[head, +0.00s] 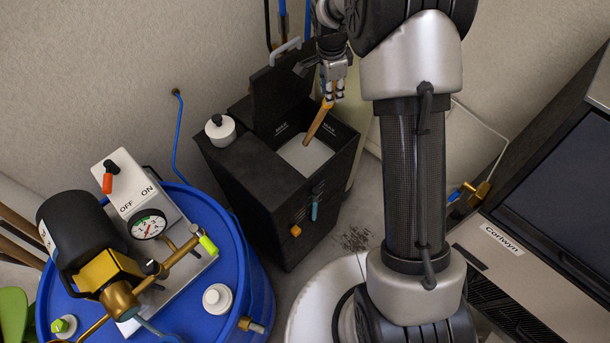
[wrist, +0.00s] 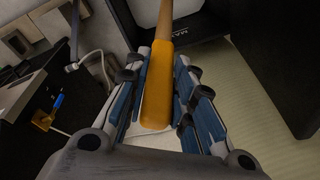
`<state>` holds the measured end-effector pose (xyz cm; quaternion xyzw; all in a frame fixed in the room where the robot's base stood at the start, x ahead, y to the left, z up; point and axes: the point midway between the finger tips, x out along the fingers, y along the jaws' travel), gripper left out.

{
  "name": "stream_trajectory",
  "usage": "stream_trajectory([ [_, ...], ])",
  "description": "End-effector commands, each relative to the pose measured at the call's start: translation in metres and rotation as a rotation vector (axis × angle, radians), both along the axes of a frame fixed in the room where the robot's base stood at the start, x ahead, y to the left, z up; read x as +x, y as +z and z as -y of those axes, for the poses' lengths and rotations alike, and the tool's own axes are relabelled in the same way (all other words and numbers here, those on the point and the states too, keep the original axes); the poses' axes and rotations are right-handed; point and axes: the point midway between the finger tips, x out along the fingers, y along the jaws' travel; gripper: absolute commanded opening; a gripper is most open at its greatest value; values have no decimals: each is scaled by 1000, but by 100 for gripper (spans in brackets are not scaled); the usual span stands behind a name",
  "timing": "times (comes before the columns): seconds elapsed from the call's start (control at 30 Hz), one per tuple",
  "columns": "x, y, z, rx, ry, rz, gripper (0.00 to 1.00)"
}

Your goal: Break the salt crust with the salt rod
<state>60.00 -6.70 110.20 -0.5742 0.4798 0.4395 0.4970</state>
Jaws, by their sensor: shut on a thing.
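The salt rod (head: 316,124) is a wooden stick with an orange grip. My gripper (head: 333,92) is shut on the orange grip above the open black bin (head: 240,172). The rod slants down to the left, and its lower end is at or just above the white salt surface (head: 304,155) inside the bin; I cannot tell whether it touches. In the wrist view the orange grip of the rod (wrist: 158,90) lies between the blue-padded fingers of my gripper (wrist: 160,85). The rod's far end is cut off there.
The bin's black lid (head: 282,90) stands open at the back. A white-capped fitting (head: 220,129) sits on the bin's left top. A blue barrel (head: 250,270) with a pump and gauge stands at front left. The Corlwyn machine (head: 530,230) is at right. A wall is close behind.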

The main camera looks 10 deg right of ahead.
Motion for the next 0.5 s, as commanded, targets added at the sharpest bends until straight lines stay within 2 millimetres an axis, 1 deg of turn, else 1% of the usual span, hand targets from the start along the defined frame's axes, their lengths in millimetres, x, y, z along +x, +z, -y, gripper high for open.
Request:
stream_trajectory([
  [0.03, 1, 9, 0, 0, 0, 2, 0],
  [0.5, 0, 56, 0, 0, -1, 1, 0],
])
